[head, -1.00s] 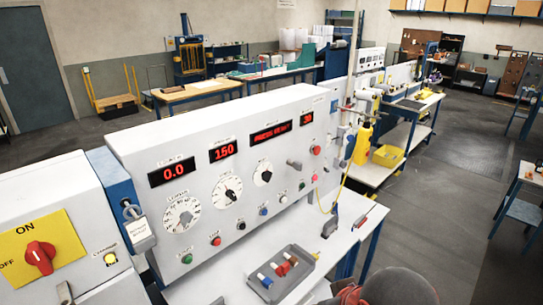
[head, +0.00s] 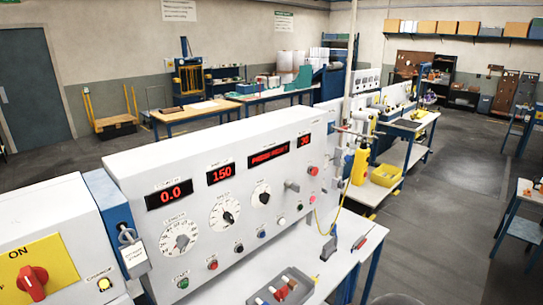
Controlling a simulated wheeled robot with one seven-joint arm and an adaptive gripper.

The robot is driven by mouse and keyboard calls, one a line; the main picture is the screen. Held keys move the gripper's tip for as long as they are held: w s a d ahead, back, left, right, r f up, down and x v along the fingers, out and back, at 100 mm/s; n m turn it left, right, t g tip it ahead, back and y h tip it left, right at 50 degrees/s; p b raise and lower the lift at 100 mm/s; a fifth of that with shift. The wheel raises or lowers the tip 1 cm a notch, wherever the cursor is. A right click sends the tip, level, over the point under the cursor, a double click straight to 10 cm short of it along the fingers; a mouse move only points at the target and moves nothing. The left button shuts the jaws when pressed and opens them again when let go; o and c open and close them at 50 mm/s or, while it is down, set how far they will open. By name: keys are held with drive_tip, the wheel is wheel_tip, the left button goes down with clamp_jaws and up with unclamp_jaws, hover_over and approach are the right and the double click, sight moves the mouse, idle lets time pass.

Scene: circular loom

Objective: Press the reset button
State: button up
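The white control panel (head: 130,185) stands on a bench, its front facing me, with a row of small push buttons along its lower edge. From left they are a green button (head: 183,283), a red button (head: 212,265), a black button (head: 239,248), a blue button (head: 261,234), a white button (head: 282,221) and smaller ones farther right. Their labels are too small to read, so I cannot tell which is reset. A red display (head: 268,155) appears to read "PRESS RESET". My gripper is not in view; a grey rounded piece at the bottom edge seems mine.
A yellow plate with a red ON/OFF switch (head: 33,282) is at the lower left. A grey tray (head: 262,296) with coloured pieces lies on the bench before the panel. A yellow bottle (head: 361,160) and yellow bin (head: 386,175) stand beyond. The floor at right is open.

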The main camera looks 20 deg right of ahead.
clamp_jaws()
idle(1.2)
